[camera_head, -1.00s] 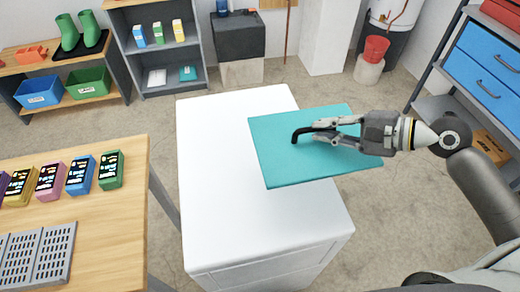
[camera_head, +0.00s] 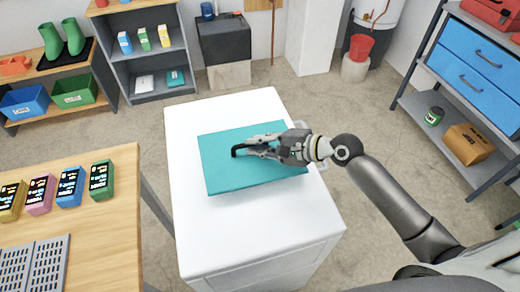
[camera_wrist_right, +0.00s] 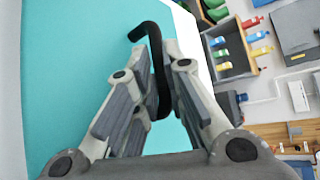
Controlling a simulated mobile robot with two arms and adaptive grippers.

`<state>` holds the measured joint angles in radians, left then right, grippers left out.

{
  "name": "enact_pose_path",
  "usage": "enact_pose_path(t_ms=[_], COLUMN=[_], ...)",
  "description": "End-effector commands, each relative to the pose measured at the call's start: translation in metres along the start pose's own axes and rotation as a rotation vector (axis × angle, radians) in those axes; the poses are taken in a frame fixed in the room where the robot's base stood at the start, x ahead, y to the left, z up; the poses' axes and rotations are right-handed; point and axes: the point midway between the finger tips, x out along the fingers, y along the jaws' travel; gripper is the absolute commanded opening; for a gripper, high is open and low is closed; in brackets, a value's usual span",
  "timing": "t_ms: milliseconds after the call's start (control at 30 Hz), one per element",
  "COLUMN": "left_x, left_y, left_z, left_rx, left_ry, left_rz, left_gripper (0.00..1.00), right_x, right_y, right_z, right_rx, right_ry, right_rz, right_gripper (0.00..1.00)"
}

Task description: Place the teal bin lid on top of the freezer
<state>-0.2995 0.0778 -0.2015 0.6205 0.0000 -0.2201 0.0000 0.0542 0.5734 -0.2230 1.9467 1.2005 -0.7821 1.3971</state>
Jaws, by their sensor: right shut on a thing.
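The teal bin lid (camera_head: 222,170) is a flat square panel with a black handle (camera_head: 238,149). It lies over the middle of the white freezer (camera_head: 250,225) top, within its left and right edges. I cannot tell whether it rests on the top or hovers just above it. My right gripper (camera_head: 250,147) is shut on the handle, with the arm coming in from the right. In the right wrist view the fingers close around the black handle (camera_wrist_right: 158,75), and the teal lid (camera_wrist_right: 75,70) fills the left side. My left gripper is not in view.
A wooden table (camera_head: 105,225) with several small coloured boxes stands left of the freezer. A grey shelf (camera_head: 160,90) and a dark cabinet (camera_head: 225,45) stand behind. Blue drawers (camera_head: 480,60) are at the right. Floor is clear right of the freezer.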

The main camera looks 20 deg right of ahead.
Motion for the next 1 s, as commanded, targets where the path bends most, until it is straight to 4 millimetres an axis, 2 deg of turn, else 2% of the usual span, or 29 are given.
enact_pose_path(t_ms=[33, 133, 367, 400, 567, 867, 1000], left_x=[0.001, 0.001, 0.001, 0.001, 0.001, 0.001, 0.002], left_y=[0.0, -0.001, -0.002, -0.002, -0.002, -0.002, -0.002], left_z=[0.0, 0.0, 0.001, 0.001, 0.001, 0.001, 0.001], left_rx=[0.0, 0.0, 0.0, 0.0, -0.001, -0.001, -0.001], left_ry=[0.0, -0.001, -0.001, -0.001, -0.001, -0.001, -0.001], left_rz=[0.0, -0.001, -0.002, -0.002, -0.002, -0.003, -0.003], left_gripper=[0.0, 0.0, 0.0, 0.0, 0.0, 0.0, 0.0], right_x=[0.002, 0.006, 0.008, 0.008, 0.007, 0.007, -0.004], right_y=[0.009, 0.017, 0.02, 0.021, 0.021, 0.021, 0.022], right_z=[-0.005, -0.01, -0.011, -0.012, -0.011, -0.012, -0.013], right_rx=[0.006, 0.002, 0.001, 0.002, 0.002, 0.002, 0.002], right_ry=[0.003, 0.003, 0.003, 0.003, 0.003, 0.003, 0.005], right_rz=[0.002, 0.001, 0.0, 0.002, 0.002, 0.002, 0.003], right_gripper=[0.0, 0.0, 0.0, 0.13, 0.33, 0.34, 0.34])
